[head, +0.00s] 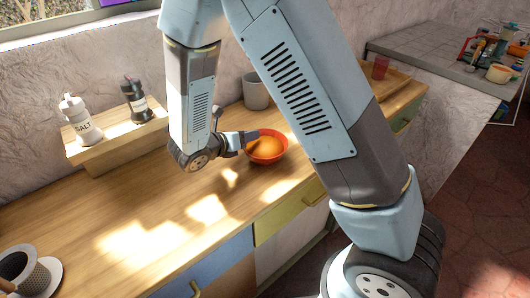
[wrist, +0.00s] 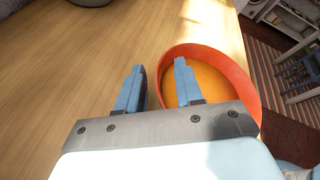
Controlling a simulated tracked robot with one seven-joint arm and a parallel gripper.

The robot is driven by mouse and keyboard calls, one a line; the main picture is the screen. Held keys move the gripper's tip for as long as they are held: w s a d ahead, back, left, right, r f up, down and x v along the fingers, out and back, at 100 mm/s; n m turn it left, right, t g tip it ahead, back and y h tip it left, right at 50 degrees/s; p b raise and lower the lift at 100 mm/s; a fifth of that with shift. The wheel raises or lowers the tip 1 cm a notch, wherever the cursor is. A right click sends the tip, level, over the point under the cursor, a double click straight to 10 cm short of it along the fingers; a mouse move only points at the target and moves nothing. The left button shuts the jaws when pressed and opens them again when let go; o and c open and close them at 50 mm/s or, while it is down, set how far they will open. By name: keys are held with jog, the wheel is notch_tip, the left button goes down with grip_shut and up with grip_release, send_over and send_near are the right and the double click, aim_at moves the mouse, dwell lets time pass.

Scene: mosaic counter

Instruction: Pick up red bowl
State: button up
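The red bowl (head: 279,153) stands on the wooden counter, right of my gripper (head: 250,135) in the head view. Its inside looks orange. In the wrist view the bowl (wrist: 247,88) fills the right of the middle, with its left rim running between the fingers. My gripper (wrist: 159,66) is open. The right finger is over the inside of the bowl and the left finger is outside its left wall. A gap shows between the fingers, and I cannot tell whether either touches the wall. The lower part of the bowl is hidden behind the gripper in the wrist view.
A grey cup (head: 256,92) stands behind the bowl. A strainer (head: 38,279) lies at the front left. The counter's middle (head: 150,210) is clear.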

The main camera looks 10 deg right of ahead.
jog(key=shift+c, duration=0.5)
grip_shut()
